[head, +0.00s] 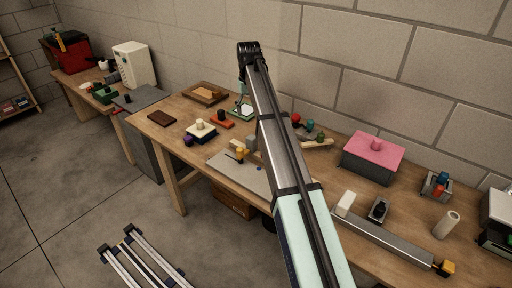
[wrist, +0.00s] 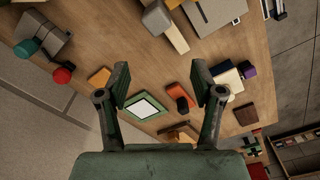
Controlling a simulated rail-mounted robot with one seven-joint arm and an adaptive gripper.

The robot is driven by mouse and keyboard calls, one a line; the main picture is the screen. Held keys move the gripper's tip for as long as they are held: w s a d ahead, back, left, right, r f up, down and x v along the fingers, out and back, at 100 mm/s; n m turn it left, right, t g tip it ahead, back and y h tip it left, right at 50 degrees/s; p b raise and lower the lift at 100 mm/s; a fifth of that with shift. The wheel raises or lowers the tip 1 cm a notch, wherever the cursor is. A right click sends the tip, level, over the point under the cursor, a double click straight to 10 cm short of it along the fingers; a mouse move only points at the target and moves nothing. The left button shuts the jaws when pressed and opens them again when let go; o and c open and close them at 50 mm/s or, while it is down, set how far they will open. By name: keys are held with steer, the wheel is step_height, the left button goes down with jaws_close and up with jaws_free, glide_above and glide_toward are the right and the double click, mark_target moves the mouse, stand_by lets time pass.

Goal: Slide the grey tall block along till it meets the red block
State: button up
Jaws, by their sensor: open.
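My gripper (wrist: 161,84) is open in the wrist view, with nothing between its fingers and the wooden table below. In the head view it hangs from my arm's far end and is mostly hidden. A grey block (wrist: 157,18) shows at the top of the wrist view, beside a pale wooden strip (wrist: 176,38); it seems to be the grey block (head: 252,143) partly behind my arm in the head view. An orange-red block (head: 222,121) with a black knob lies farther left; it also shows in the wrist view (wrist: 178,91). The two blocks are apart.
A green frame with a white middle (wrist: 145,106) lies below my gripper. Near the orange-red block are a black box with a cream top (head: 201,134) and a dark brown slab (head: 162,118). A red ball (wrist: 62,75) and pink-lidded box (head: 372,155) stand elsewhere.

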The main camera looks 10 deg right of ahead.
mark_target(252, 143)
steer(key=f+n+p, duration=0.1)
steer(key=f+n, duration=0.1)
steer(key=f, duration=0.3)
steer(key=f+n+p, duration=0.1)
steer(key=f+n, duration=0.1)
steer(key=f, duration=0.4)
steer(key=f+n+p, duration=0.1)
steer(key=f+n, duration=0.1)
steer(key=f, duration=0.4)
steer(key=shift+s+d+n, duration=0.35)
steer(key=shift+n, duration=0.05)
